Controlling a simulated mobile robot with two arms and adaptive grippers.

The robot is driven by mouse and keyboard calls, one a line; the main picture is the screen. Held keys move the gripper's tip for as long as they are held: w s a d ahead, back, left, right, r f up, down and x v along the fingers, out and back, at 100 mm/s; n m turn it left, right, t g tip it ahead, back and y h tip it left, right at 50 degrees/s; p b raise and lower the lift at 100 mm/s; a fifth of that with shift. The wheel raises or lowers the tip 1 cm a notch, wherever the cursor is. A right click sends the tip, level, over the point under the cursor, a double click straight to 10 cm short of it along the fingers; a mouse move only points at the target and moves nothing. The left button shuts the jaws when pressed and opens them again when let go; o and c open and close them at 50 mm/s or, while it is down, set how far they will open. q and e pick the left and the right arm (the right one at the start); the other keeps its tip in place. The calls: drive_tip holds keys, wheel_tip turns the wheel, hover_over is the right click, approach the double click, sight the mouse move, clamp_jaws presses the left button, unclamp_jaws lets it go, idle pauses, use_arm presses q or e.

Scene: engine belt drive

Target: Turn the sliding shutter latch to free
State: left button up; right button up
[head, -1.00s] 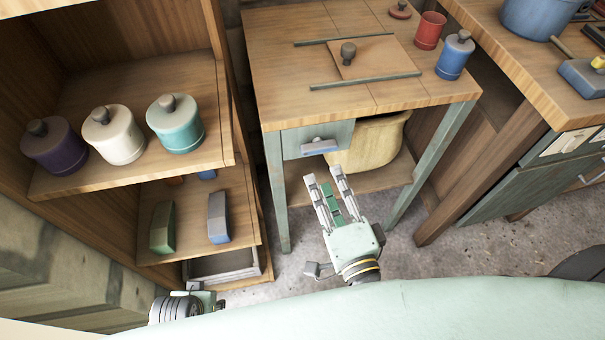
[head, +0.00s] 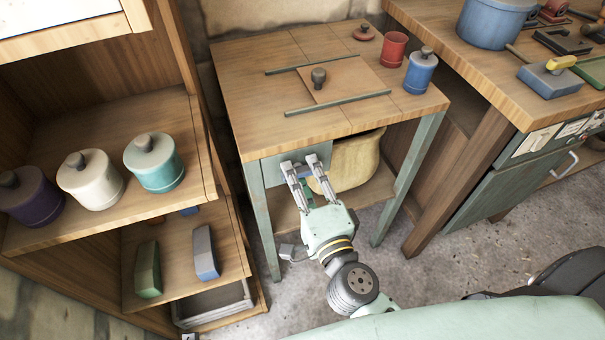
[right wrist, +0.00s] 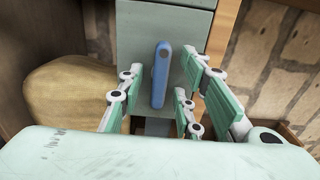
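The latch is a blue bar (right wrist: 160,75) on the grey-green front panel (right wrist: 190,22) under the small table's top. In the right wrist view the bar stands upright in the picture, with a dark round pin near its upper end. In the head view my fingers mostly hide it. My right gripper (head: 303,166) is open, its fingers on either side of the bar, with gaps visible between them and the bar. The shutter, a flat wooden plate (head: 345,85) with a dark knob (head: 318,77), lies between two rails on the table top.
A tan rounded container (head: 357,162) stands under the table, close to the panel. A red cup (head: 393,49) and a blue lidded jar (head: 420,72) stand at the table's right. A shelf with lidded pots (head: 154,165) stands at left. A workbench (head: 480,60) stands at right.

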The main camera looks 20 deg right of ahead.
clamp_jaws()
idle(0.3)
